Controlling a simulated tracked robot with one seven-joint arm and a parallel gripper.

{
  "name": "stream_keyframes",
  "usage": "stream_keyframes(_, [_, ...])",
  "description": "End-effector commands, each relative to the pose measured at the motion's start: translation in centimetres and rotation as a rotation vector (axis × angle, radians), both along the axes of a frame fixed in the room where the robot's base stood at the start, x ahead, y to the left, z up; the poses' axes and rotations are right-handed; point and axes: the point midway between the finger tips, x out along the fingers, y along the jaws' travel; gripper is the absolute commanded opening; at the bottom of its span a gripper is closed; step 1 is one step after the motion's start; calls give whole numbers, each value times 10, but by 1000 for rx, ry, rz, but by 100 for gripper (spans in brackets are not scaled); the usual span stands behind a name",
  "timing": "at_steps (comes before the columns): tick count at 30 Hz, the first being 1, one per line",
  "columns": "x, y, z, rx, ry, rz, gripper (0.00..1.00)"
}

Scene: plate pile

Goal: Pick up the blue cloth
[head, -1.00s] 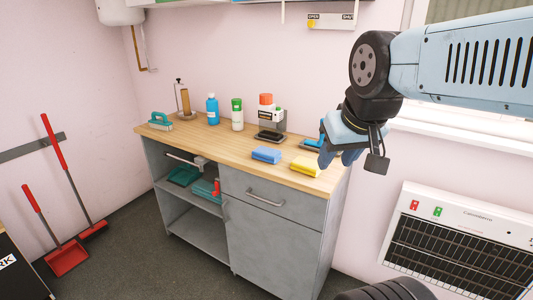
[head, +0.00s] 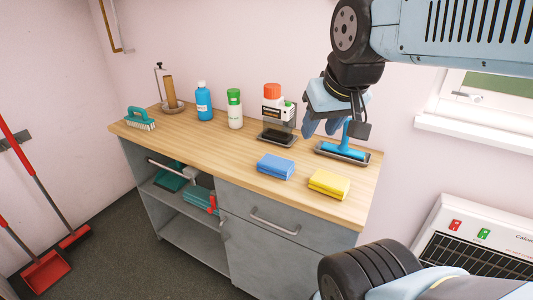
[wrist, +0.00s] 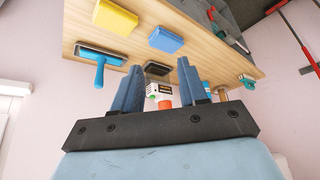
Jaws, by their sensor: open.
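The blue cloth (head: 275,167) is a folded block lying flat on the wooden counter, left of the yellow cloth (head: 329,184). In the wrist view the blue cloth (wrist: 166,40) lies beyond the fingertips, near the counter's front edge. My gripper (head: 318,132) is above the back right of the counter, up and to the right of the blue cloth and apart from it. In the wrist view my gripper (wrist: 159,66) has its two fingers spread with nothing held between them.
A bottle with an orange cap (head: 272,110), a green-capped bottle (head: 234,108), a blue bottle (head: 204,101) and a teal brush (head: 140,118) stand along the counter. The counter's front left is clear.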

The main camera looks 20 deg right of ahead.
Motion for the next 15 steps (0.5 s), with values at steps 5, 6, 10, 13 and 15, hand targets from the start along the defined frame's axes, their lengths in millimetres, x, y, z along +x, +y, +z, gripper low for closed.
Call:
stream_keyframes(5, [0,0,0,0,0,0,43])
stream_keyframes(6, [0,0,0,0,-1,0,43])
stream_keyframes(10, [0,0,0,0,-1,0,44])
stream_keyframes(13, [1,0,1,-1,2,4,53])
stream_keyframes(15, [4,0,1,-6,9,13,60])
